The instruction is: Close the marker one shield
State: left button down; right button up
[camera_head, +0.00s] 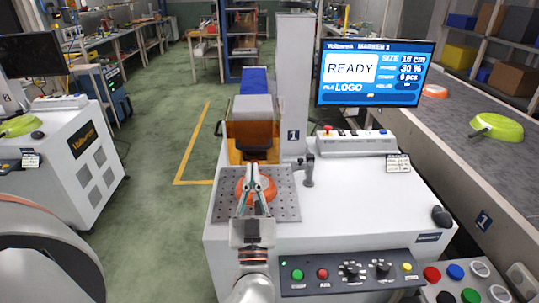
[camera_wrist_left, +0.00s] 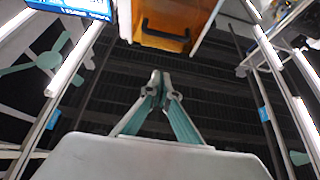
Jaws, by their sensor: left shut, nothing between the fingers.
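The marker one shield is an amber see-through cover (camera_head: 240,134) with a dark handle (camera_head: 258,154), raised above the work plate (camera_head: 285,205) of the machine labelled 1. In the left wrist view the amber shield (camera_wrist_left: 160,38) and its dark handle (camera_wrist_left: 166,33) are at the top, beyond my fingers. My left gripper (camera_head: 254,169) is shut and empty. Its fingertips appear just below the handle in the head view, and I see no contact. An orange pan (camera_head: 243,188) lies on the plate, partly hidden behind the fingers. My right gripper is not in view.
The marker one screen (camera_head: 374,73) reads READY, right of the machine column (camera_head: 294,80). A button panel (camera_head: 350,273) is at the front. A conveyor (camera_head: 480,150) with a green pan (camera_head: 497,127) runs along the right. Open floor (camera_head: 150,180) lies to the left.

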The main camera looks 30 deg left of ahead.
pick_arm(q)
jog(key=p+x, duration=0.2)
jog(key=x, duration=0.8)
jog(key=shift+w+a+f+b, duration=0.15)
jog(key=shift+f+b, duration=0.15)
jog(key=shift+f, duration=0.75)
jog(key=shift+w+f+b, duration=0.15)
jog(key=shift+f+b, duration=0.15)
jog(key=shift+f, duration=0.75)
notch_tip(320, 180, down, 5)
jog(key=shift+r+b, duration=0.2)
jog(key=shift+b, duration=0.8)
jog(key=shift+r, duration=0.1)
